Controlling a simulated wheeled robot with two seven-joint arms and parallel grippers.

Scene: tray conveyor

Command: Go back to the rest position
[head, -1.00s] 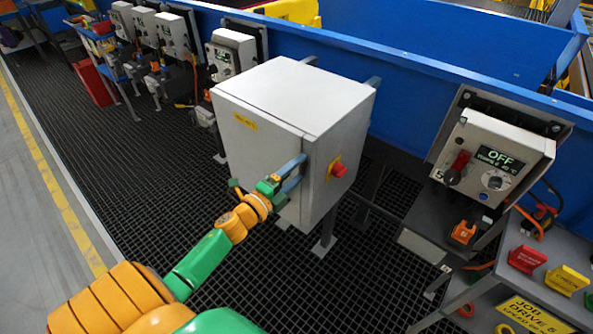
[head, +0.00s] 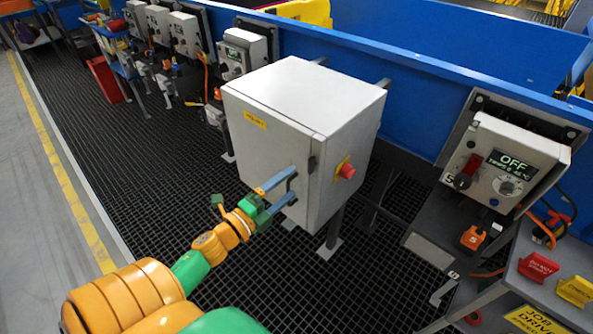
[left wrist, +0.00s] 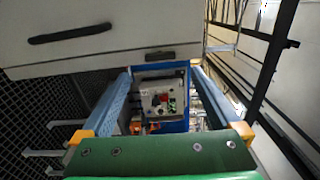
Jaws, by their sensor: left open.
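My left gripper (head: 289,184) is in front of the lower door side of the light grey cabinet (head: 317,95) in the head view. Its two blue fingers are spread and nothing shows between them. I cannot tell whether the fingertips touch the cabinet. In the left wrist view the open left gripper (left wrist: 162,76) has the cabinet's pale face (left wrist: 110,42) above it, with a dark handle (left wrist: 70,33). My right gripper is in neither view.
The cabinet has a red knob (head: 346,170) on its right side. A drive box reading OFF (head: 500,165) hangs on the blue conveyor wall (head: 425,80) at right. Red and yellow tags lie on a grey stand (head: 525,290). Black grating (head: 130,165) lies open at left.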

